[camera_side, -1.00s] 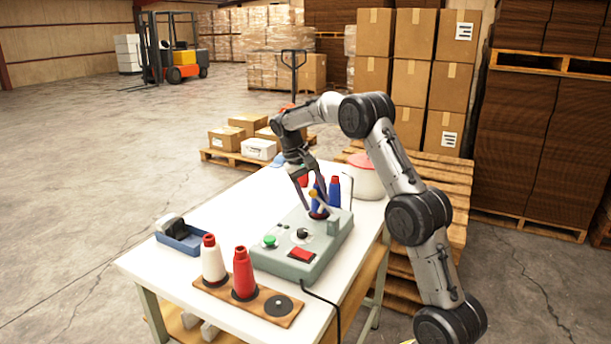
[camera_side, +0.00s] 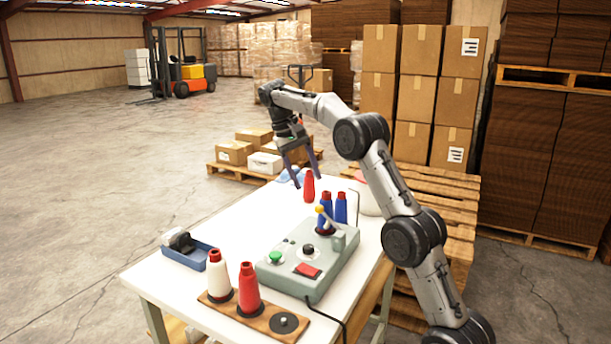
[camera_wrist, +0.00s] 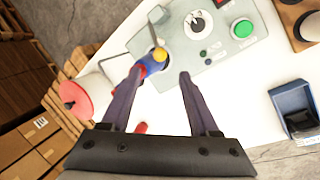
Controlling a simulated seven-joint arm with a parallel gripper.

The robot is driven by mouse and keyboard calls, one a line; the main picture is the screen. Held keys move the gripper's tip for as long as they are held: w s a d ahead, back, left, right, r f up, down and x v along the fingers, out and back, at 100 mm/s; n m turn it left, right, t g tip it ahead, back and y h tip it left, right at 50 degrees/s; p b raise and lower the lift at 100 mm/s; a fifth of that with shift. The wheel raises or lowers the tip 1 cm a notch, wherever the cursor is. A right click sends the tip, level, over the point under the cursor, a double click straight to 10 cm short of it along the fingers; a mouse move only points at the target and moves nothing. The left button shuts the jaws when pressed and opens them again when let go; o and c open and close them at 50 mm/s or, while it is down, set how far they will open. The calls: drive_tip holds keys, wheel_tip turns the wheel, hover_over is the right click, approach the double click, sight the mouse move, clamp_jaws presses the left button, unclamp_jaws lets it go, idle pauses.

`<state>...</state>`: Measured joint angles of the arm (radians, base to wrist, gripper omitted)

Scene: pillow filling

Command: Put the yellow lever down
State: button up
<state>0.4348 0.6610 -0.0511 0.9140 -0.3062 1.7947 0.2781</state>
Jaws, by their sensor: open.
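The yellow lever knob (camera_side: 320,209) sits at the end of a thin arm on the grey-green control box (camera_side: 268,270). The lever slants up and left from its bracket, its knob raised above the box. My gripper (camera_side: 308,180) is open, above and behind the knob, apart from it. In the wrist view the yellow knob (camera_wrist: 160,54) shows just beyond and between the fingertips of my gripper (camera_wrist: 161,73), over a blue and red spool. Nothing is held.
Blue spools (camera_side: 341,208) stand close behind the box, and a red spool (camera_side: 309,187) is near my fingers. A wooden rack (camera_side: 220,305) holds a white and a red spool in front. A blue tray (camera_side: 187,255) lies left. The white table (camera_side: 215,228) is clear between.

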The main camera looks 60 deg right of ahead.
drive_tip(key=shift+w+f, duration=0.1)
drive_tip(key=shift+w, duration=0.1)
drive_tip(key=c, duration=0.4)
drive_tip(key=a+f, duration=0.1)
drive_tip(key=w+f+n+t+y, duration=0.1)
drive_tip(key=f, duration=0.1)
drive_tip(key=shift+w+a+t, duration=0.2)
drive_tip(key=shift+a+t, duration=0.1)
drive_tip(key=shift+a, duration=0.05)
drive_tip(key=c, duration=0.5)
drive_tip(key=s+t+y, duration=0.1)
drive_tip(key=s+f+t+y, duration=0.1)
drive_tip(key=shift+s+d+m, duration=0.2)
drive_tip(key=shift+s+m, duration=0.15)
drive_tip(key=shift+m, duration=0.05)
clamp_jaws()
drive_tip(key=m+t, duration=0.5)
drive_tip(key=m, duration=0.1)
approach(329, 222)
drive_tip(key=shift+w+d+f, duration=0.2)
drive_tip(key=shift+w+f, duration=0.8)
drive_tip(key=shift+f, duration=0.05)
drive_tip(key=shift+w+d+f, duration=0.2)
drive_tip(key=shift+w+f, duration=0.8)
drive_tip(key=shift+f, duration=0.1)
